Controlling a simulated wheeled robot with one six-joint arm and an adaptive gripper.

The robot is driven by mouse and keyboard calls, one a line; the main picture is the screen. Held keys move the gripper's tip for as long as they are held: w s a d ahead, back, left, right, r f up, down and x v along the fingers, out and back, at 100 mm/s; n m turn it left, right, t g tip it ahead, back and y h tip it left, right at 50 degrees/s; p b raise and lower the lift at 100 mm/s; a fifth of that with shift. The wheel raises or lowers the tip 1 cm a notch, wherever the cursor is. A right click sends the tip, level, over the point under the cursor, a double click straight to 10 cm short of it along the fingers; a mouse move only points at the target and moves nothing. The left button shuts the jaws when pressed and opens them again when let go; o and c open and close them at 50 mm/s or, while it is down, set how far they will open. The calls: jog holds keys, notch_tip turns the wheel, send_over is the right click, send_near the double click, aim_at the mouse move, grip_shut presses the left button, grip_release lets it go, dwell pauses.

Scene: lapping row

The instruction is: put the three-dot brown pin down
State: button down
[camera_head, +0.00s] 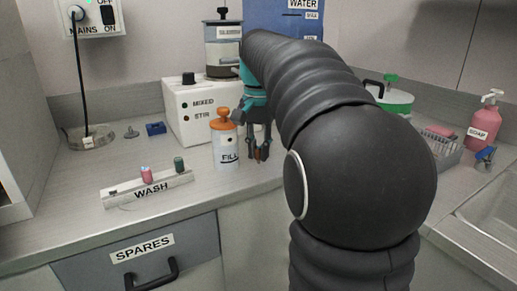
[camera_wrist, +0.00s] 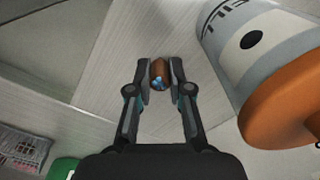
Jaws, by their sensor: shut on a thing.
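My gripper (camera_head: 258,143) points down over the counter, just right of the white FILL container. In the wrist view my gripper (camera_wrist: 159,84) is shut on the brown pin (camera_wrist: 159,70), which sits between the two fingertips. Pale blue dots show on the pin's end facing the camera; their number is too small to tell surely. In the head view the pin (camera_head: 259,155) is a small brown spot at the fingertips, close to the counter top. I cannot tell whether it touches the counter.
The FILL container (camera_head: 226,146) with an orange lid stands close beside my gripper. The WASH rack (camera_head: 147,190) holds a pink pin (camera_head: 146,174) and a green pin (camera_head: 179,165). The MIXED/STIR box (camera_head: 196,112) stands behind.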

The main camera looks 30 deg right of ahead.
jog(key=shift+f, duration=0.15)
jog(key=c, duration=1.1)
grip_release()
